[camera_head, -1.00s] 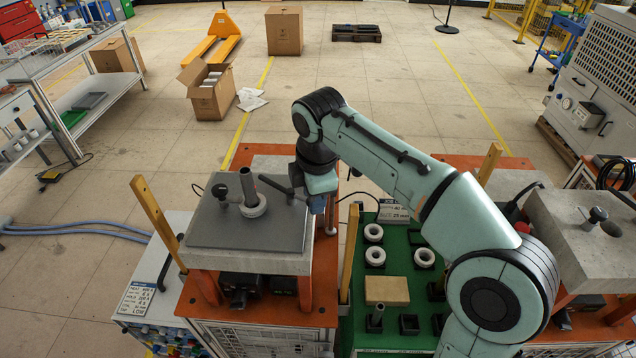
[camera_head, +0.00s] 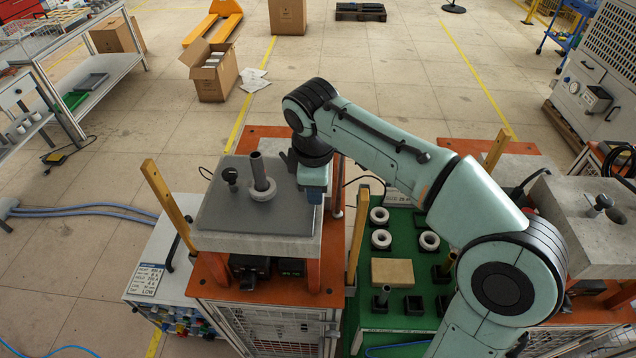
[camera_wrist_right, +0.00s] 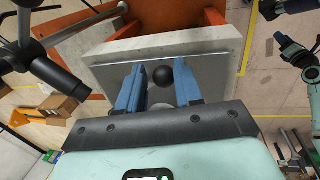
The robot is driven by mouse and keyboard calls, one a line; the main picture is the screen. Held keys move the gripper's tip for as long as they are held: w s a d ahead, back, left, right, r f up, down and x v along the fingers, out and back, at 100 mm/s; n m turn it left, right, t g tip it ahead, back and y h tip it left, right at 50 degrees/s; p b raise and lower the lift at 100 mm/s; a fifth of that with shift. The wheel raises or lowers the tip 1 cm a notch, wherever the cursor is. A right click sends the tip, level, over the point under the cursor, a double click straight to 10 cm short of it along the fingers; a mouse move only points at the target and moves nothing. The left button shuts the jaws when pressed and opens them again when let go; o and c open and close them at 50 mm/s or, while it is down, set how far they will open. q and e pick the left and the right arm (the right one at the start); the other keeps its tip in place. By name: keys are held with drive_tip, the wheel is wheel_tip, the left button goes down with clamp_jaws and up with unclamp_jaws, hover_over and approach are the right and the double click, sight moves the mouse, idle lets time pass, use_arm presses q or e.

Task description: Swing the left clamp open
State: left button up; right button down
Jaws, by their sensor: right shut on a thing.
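The left heater has a grey top plate (camera_head: 225,218) on a concrete block. A dark upright tube (camera_head: 257,168) stands in a white ring (camera_head: 262,190) on the plate, with a black knob (camera_head: 230,176) on its left. A short dark lever part (camera_head: 288,158) of the clamp shows beside my right gripper (camera_head: 314,195), at the plate's right side. My arm hides the rest. In the right wrist view a black ball (camera_wrist_right: 182,70) shows between the blue fingers of my right gripper (camera_wrist_right: 160,78). The gripper is shut on the clamp handle; the contact itself is unclear. My left gripper is not in view.
Wooden posts (camera_head: 169,205) and (camera_head: 357,235) flank the left heater. A green board (camera_head: 390,335) with white rings, a tan block (camera_head: 392,272) and black holders lies to the right. A second heater with a concrete block (camera_head: 575,225) stands at far right.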

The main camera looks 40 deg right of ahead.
drive_tip(key=shift+w+a, duration=0.15)
drive_tip(key=shift+a, duration=0.15)
drive_tip(key=c, duration=0.7)
unclamp_jaws()
drive_tip(key=shift+c, duration=0.2)
drive_tip(key=shift+o, duration=0.3)
drive_tip(key=shift+w+a, duration=0.1)
drive_tip(key=shift+w, duration=0.05)
drive_tip(key=shift+r, duration=0.4)
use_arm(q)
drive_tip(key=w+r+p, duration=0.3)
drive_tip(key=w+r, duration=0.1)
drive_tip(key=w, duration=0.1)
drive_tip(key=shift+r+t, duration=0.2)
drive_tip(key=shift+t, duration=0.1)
use_arm(e)
wheel_tip(320, 180, up, 12)
drive_tip(key=s+a, duration=0.1)
drive_tip(key=s, duration=0.1)
drive_tip(key=shift+a+r, duration=0.2)
drive_tip(key=shift+a, duration=0.1)
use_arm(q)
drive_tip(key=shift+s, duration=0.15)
